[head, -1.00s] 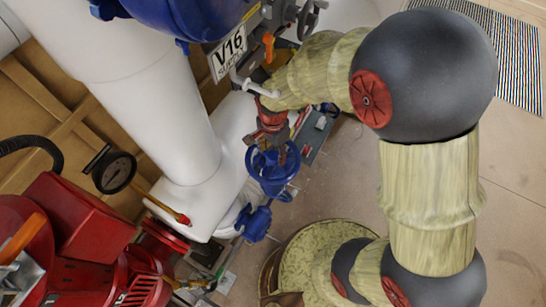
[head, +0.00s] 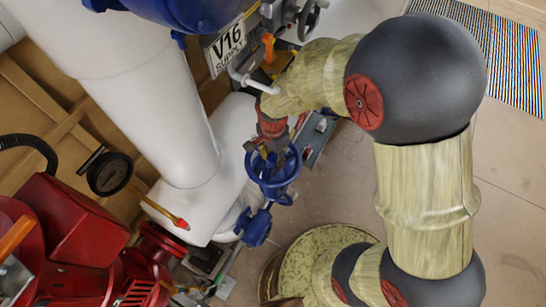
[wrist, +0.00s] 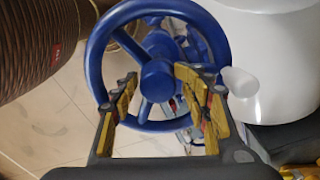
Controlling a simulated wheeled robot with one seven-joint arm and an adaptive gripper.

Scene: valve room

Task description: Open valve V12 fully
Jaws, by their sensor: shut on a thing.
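A blue handwheel (head: 291,171) stands low beside the white pipe in the head view. No V12 tag is readable on it. In the wrist view the handwheel (wrist: 97,50) fills the upper middle, with its round hub and spokes facing me. My gripper (head: 268,155) is at the wheel from above. In the wrist view, the yellow-padded fingers of my gripper (wrist: 157,80) lie on both sides of the hub and are shut on the wheel. The exact contact at the fingertips is partly hidden.
A plate reading V16 (head: 228,46) hangs under a larger blue valve body (head: 185,15). Open floor (head: 335,195) lies to the right of the handwheel.

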